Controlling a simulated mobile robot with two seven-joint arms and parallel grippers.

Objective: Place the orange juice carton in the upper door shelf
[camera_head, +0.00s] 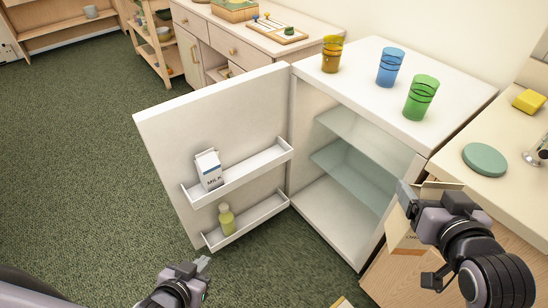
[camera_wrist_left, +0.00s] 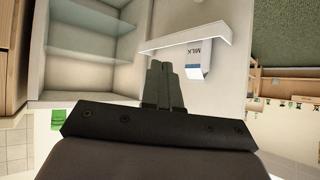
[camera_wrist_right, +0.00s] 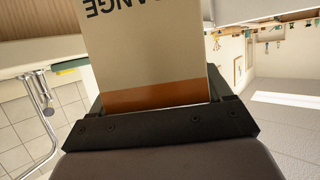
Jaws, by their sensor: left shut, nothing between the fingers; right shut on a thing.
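The orange juice carton (camera_wrist_right: 150,45) is in my right gripper (camera_head: 420,215), which is shut on it. The right wrist view shows "ANGE" upside down and an orange band on it. In the head view the carton (camera_head: 402,232) is partly hidden behind the gripper, in front of the fridge's right side. The fridge door (camera_head: 215,120) stands open. Its upper door shelf (camera_head: 240,176) holds a milk carton (camera_head: 209,170) toward its left end; the right part is bare. My left gripper (camera_head: 203,264) is shut and empty, below the door; it also shows in the left wrist view (camera_wrist_left: 163,82).
The lower door shelf (camera_head: 255,222) holds a yellow-green bottle (camera_head: 226,219). The fridge interior (camera_head: 340,205) has glass shelves. An amber glass (camera_head: 332,54), a blue glass (camera_head: 390,67) and a green glass (camera_head: 421,98) stand on the fridge top. A counter (camera_head: 510,215) is at right.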

